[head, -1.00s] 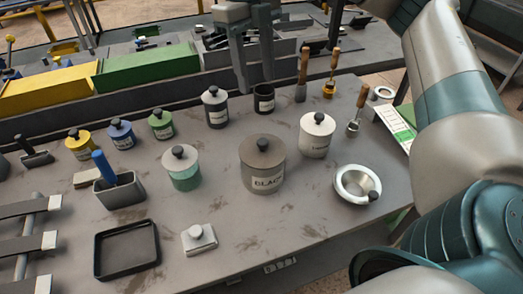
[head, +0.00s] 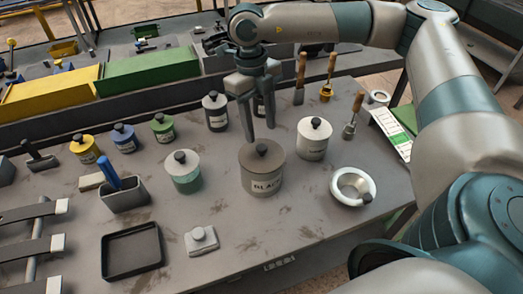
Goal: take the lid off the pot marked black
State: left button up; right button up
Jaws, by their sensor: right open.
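The pot marked black (head: 262,182) is a grey-brown pot with a white label, standing upright at the middle of the table. Its brown lid (head: 257,160) is on it, with a dark round knob (head: 262,149) on top. My right gripper (head: 261,139) is open and points down just above and behind the lid. Its fingertips show close to the knob; I cannot tell whether they touch it. Nothing is seen between the fingers. My left gripper is not in view.
A white pot (head: 313,139) stands close on the right and a green-white pot (head: 184,172) on the left. A white bowl (head: 366,198) lies front right. Dark pots (head: 215,111) stand behind. A black tray (head: 131,250) lies front left. The table front is mostly clear.

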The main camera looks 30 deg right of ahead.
aim_at(261, 146)
jog(key=shift+f, duration=0.5)
jog(key=shift+f+p, duration=0.75)
jog(key=shift+p, duration=0.15)
notch_tip(261, 146, down, 3)
jog(key=shift+s+r+p, duration=0.1)
jog(key=shift+p, duration=0.65)
jog(key=shift+f, duration=0.45)
grip_shut()
